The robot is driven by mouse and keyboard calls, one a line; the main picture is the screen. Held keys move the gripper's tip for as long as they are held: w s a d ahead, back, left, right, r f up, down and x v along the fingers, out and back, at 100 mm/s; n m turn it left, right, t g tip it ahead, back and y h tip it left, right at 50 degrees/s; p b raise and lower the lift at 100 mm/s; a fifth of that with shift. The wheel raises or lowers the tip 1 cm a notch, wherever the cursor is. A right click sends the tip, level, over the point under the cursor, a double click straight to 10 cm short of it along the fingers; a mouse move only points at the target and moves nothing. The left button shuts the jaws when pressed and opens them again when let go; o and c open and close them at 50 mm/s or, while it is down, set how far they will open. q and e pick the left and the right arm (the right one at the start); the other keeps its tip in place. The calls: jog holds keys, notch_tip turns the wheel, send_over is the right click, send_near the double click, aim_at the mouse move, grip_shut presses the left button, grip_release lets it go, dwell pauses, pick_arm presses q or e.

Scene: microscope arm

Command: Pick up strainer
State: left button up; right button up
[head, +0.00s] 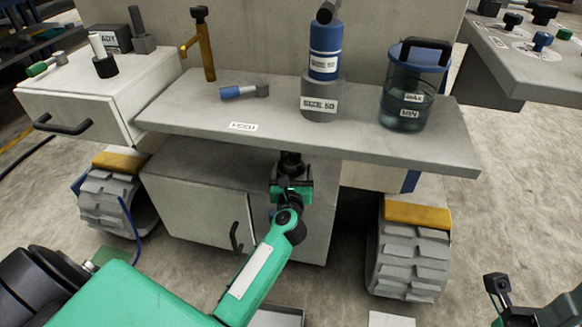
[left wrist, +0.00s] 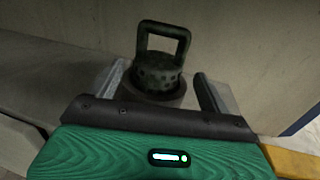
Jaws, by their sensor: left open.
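The strainer (left wrist: 160,78) shows in the left wrist view as a dark green, dotted round body with a square loop handle on top. It sits in a darker round ring or cup. My left gripper (head: 291,160) is open, at the front edge of the grey shelf in the head view, its tips partly hidden under that edge. In the left wrist view its two fingers stand apart, one on each side of the strainer; I cannot tell whether they touch it. My right gripper (head: 498,288) is partly in view at the bottom right.
The grey shelf (head: 205,115) overhangs my left gripper. On it stand a blue-and-grey cylinder (head: 323,66), a blue-lidded jar (head: 407,95) and a small blue-handled part (head: 240,91). A cabinet (head: 190,205) and tracks with yellow guards (head: 417,215) are below.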

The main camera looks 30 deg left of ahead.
aim_at(291, 162)
pick_arm(q)
jog(key=shift+b+x, duration=0.45)
jog(key=shift+x, duration=1.45)
jog(key=shift+a+f, duration=0.1)
jog(key=shift+a, duration=0.05)
jog(key=c, duration=1.1)
jog(key=shift+s, duration=0.1)
